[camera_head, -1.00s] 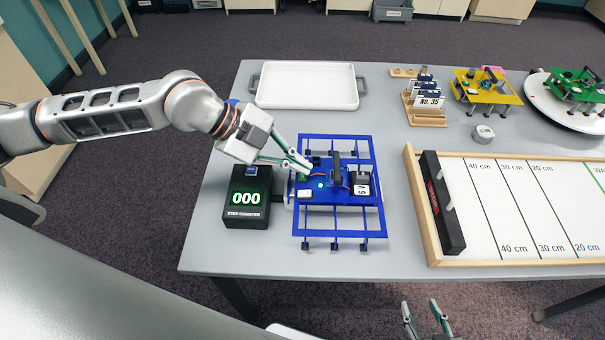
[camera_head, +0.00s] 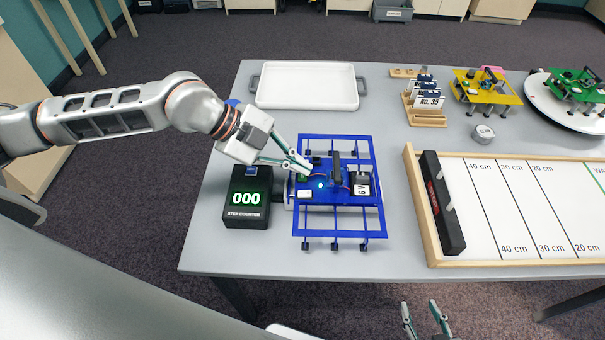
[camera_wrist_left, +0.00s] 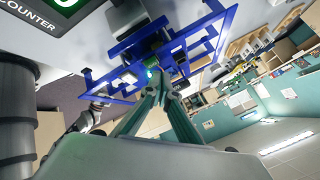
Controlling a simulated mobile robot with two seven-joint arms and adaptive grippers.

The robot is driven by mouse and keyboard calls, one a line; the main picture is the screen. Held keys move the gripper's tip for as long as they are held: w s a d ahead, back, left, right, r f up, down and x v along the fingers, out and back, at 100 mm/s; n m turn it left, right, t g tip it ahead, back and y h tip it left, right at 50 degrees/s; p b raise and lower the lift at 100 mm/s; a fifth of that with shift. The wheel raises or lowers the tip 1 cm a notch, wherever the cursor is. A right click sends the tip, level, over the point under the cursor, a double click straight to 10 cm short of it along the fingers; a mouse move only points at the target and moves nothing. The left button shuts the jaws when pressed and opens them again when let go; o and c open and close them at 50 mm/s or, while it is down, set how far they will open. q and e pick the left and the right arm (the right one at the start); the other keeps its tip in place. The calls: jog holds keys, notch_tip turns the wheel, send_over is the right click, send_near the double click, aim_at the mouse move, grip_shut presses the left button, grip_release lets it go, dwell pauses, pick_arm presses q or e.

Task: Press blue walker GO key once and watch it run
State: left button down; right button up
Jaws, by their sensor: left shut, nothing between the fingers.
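The blue walker (camera_head: 337,235) stands on the grey table beside the step counter (camera_head: 246,197), whose display reads 000. A small light glows cyan on the walker's deck, and a 6V block (camera_head: 361,186) sits at its right. My left gripper (camera_head: 306,168) is shut and empty, its fingertips at the green part near the walker's upper left. In the left wrist view the closed fingertips (camera_wrist_left: 160,88) point at the walker (camera_wrist_left: 190,50). Whether they touch the GO key cannot be told. My right gripper (camera_head: 427,318) is at the bottom edge, fingers apart and empty.
A white tray (camera_head: 306,104) lies at the back left. A wood-framed track (camera_head: 520,259) with distance lines fills the right side. A yellow walker (camera_head: 484,96), a green walker (camera_head: 575,90), numbered cards (camera_head: 430,101) and a small round gauge (camera_head: 483,134) stand behind it.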

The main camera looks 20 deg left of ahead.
aim_at(299, 177)
pick_arm(q)
jog(key=shift+f, duration=0.35)
jog(key=shift+f, duration=0.35)
dwell(0.6)
jog(key=shift+r+p, duration=0.7)
jog(key=shift+r, duration=0.05)
jog(key=shift+r, duration=0.1)
jog(key=shift+r+p, duration=1.9)
jog(key=shift+r, duration=0.6)
jog(key=shift+f, duration=0.1)
